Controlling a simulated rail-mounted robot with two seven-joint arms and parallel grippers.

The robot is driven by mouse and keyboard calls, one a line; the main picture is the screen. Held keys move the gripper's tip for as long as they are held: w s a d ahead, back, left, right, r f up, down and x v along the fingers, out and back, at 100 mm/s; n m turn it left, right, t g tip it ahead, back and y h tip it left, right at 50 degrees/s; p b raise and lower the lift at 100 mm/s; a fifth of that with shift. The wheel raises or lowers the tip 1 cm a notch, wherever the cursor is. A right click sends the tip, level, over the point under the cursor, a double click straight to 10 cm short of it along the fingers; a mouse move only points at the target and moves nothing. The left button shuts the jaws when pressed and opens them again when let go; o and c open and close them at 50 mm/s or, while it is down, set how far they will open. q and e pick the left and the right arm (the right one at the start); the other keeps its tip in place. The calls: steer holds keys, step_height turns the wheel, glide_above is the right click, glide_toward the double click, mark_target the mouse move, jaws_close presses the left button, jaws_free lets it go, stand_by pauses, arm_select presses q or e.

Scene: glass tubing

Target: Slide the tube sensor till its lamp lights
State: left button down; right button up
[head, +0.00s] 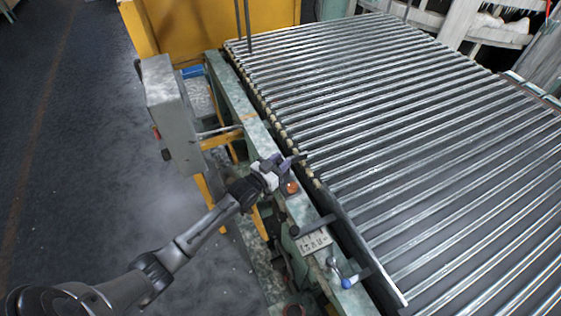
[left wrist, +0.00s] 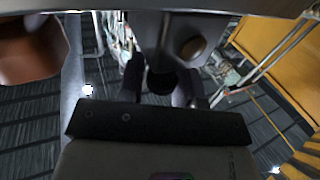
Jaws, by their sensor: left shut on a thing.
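My left gripper (head: 280,165) is at the green side rail of the roller table, shut on a small dark part, seemingly the tube sensor (head: 296,160), whose tip reaches toward the glass tubes (head: 400,120). The jaws hide most of it. In the left wrist view the dark fingers (left wrist: 162,82) stand on either side of a grey bracket-like piece (left wrist: 172,40) with a round hole. An orange-red round piece (head: 292,187) sits on the rail just below the gripper; I cannot tell if it is the lamp, and I see no clear glow. My right gripper is not in view.
A grey control box (head: 170,115) stands left of the rail. A scale plate (head: 313,240), a dark handle (head: 312,226) and a blue-tipped lever (head: 350,280) sit farther down the rail. A yellow cabinet (head: 205,28) stands behind. The floor (head: 70,150) at left is clear.

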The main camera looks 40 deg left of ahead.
arm_select(q)
steer(key=shift+w+a+p, duration=0.1)
steer(key=shift+a+p, duration=0.2)
steer(key=shift+p, duration=0.1)
steer(key=c, duration=0.9)
jaws_free()
steer(key=shift+s, duration=0.55)
steer(key=s, duration=1.2)
steer(key=shift+s+a+p, duration=0.3)
steer(key=shift+s+a, duration=0.05)
